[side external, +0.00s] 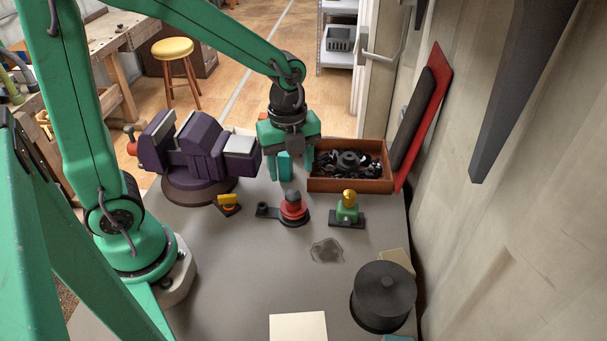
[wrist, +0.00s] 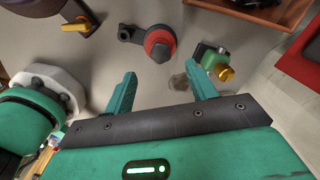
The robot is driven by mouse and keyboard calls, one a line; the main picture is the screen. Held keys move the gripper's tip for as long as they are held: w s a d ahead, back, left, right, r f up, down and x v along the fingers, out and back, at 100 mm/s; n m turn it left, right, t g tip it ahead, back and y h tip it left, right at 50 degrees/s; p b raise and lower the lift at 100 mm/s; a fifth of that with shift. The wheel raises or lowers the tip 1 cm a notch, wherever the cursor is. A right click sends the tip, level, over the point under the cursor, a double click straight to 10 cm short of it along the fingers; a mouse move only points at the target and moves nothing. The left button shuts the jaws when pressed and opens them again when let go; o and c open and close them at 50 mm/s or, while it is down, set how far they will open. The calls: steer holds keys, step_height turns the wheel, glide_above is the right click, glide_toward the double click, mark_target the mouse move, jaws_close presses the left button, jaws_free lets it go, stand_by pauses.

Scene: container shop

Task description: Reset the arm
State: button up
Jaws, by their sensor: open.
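My gripper (side external: 290,172) hangs from the green arm, fingers down, over the far part of the grey bench. It is in front of the wooden parts box and right of the purple vise. In the wrist view my gripper (wrist: 160,72) shows two teal fingers spread apart with nothing between them. The red round part on a dark lever (side external: 292,208) stands on the bench nearer the camera than the gripper. It also shows beyond the fingers in the wrist view (wrist: 160,43).
A purple vise (side external: 195,150) stands left, a wooden box (side external: 350,184) of dark parts right. A green block with a gold knob (side external: 347,210), a yellow-handled piece (side external: 228,203) and a black cylinder (side external: 383,295) stand on the bench. The wall (side external: 520,220) bounds the right.

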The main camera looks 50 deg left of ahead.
steer(key=s+a+r+n+t, duration=0.2)
steer(key=s+r+n, duration=0.2)
steer(key=n, duration=0.6)
steer(key=s+a+r+n+t, duration=0.1)
steer(key=s+r+n+t, duration=0.2)
steer(key=s+r+n, duration=0.2)
step_height(320, 180, up, 3)
steer(key=n, duration=0.6)
steer(key=shift+s+a, duration=0.25)
steer(key=shift+a, duration=0.1)
